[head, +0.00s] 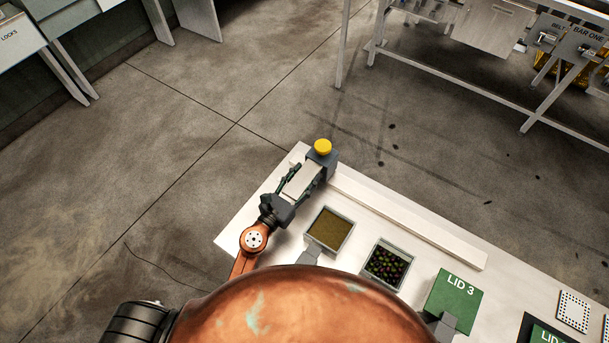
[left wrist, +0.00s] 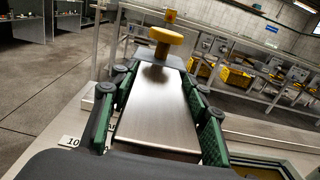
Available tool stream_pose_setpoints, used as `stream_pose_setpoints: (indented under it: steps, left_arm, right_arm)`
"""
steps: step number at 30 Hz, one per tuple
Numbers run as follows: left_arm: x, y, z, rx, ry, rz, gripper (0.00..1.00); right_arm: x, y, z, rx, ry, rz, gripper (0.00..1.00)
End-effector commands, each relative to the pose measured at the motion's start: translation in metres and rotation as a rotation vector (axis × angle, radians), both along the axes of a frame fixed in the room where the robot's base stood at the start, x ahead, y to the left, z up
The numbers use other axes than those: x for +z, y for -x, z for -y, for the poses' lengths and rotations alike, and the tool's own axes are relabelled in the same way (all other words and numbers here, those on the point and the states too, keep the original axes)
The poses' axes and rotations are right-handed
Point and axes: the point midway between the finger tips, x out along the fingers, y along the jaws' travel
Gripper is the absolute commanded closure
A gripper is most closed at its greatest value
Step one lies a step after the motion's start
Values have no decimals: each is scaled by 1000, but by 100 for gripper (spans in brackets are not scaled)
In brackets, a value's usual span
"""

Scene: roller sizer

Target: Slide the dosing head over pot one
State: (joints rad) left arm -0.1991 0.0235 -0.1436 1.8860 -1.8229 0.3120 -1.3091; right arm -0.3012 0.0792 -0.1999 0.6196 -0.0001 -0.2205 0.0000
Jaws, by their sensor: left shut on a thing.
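The dosing head appears to be the steel box (head: 300,181) with a grey end block and a yellow knob (head: 322,146), at the far left corner of the white bench. My left gripper (head: 294,184) is shut on the steel box. In the left wrist view its green finger pads (left wrist: 160,105) lie along both sides of the steel box (left wrist: 157,112), and the yellow knob (left wrist: 166,35) rises beyond. An open pot with brown contents (head: 329,229) is right of the gripper. I cannot read which pot is one. My right gripper is not in view.
A second open pot (head: 387,264) holds dark, multicoloured pieces. A green block marked LID 3 (head: 454,300) is farther right. A raised white rail (head: 410,220) runs along the bench's far side. A rack (head: 450,85) stands beyond, across open floor.

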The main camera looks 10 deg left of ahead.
Motion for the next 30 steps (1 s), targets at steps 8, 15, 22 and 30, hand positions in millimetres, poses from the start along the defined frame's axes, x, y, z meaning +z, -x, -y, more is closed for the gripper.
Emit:
stream_pose_setpoints:
  steps: [8,15,22,30]
  left_arm:
    - [0,16,40,-3,-1,-2,100]
    - [0,19,46,-2,0,0,100]
    - [0,19,46,-1,0,0,50]
    - [0,19,46,0,0,0,39]
  right_arm:
    - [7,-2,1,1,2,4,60]
    - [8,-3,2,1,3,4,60]
    - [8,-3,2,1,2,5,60]
    - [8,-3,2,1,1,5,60]
